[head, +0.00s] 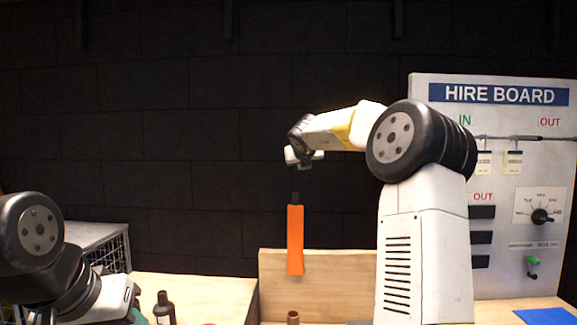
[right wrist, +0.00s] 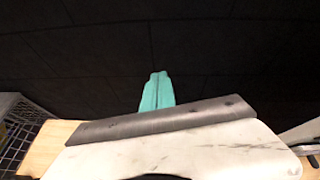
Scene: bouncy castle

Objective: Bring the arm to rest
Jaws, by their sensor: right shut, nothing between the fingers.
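My right arm (head: 420,150) rises at the right in the head view, its forearm reaching left above the wooden board. The right gripper's end (head: 303,157) is small and dark there, with its fingers hard to make out. In the right wrist view the teal fingers of my right gripper (right wrist: 157,80) are together, shut and empty, against the dark wall. My left arm (head: 45,245) is low at the left edge in the head view. Only a teal bit near its white end shows, so its fingers cannot be read.
A dark bottle (head: 164,308) and brown cylinder (head: 293,317) stand low in front. The hire board (head: 490,185) stands at right, a wire crate (head: 110,250) at left.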

